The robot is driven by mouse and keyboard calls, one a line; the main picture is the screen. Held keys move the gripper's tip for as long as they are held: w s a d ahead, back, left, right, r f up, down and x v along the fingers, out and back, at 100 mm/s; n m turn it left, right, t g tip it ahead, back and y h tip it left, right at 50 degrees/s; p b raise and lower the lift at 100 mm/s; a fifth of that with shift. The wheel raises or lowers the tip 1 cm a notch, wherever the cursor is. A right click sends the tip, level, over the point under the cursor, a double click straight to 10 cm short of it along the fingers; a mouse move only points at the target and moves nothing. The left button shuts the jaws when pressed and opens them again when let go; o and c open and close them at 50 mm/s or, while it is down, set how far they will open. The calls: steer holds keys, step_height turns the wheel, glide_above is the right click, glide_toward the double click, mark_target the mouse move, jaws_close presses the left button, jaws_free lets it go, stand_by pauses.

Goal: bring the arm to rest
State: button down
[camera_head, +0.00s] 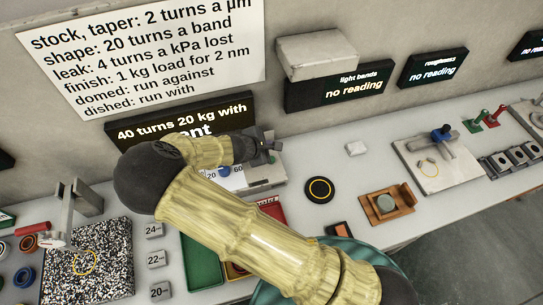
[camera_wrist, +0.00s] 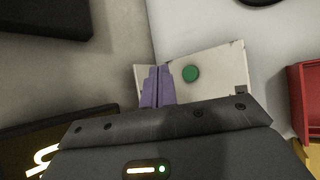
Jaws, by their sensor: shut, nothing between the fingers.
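My arm, yellow with dark joints, reaches from the bottom right up and left across the bench, then bends back right toward the wall. My gripper (camera_head: 274,146) is at its end, above a pale box (camera_head: 262,176) with a blue knob (camera_head: 224,171) at the back of the bench. In the wrist view my two purple fingers (camera_wrist: 156,88) are together with nothing between them. They point toward a pale panel (camera_wrist: 220,66) with a green button (camera_wrist: 191,73). I cannot tell whether the fingertips touch it.
The bench (camera_head: 330,150) runs along the wall. A black disc (camera_head: 320,189) and a brown wooden holder (camera_head: 388,203) stand right of my arm. A speckled plate (camera_head: 88,262) and numbered blocks (camera_head: 157,259) lie left. Red and green trays lie partly under my arm.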

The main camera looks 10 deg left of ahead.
steer(key=s+d+r+m+g+y, duration=0.1)
steer(key=s+d+r+m+g, duration=0.15)
steer(key=d+m, duration=0.35)
steer(key=s+d+r+m+g, duration=0.1)
steer(key=d+r+m+g, duration=0.2)
steer(key=d, duration=0.5)
steer(key=s+d+r+m+y, duration=0.3)
steer(key=s+d+r+m, duration=0.8)
steer(key=r+m, duration=0.1)
steer(key=shift+s, duration=0.1)
stand_by(0.5)
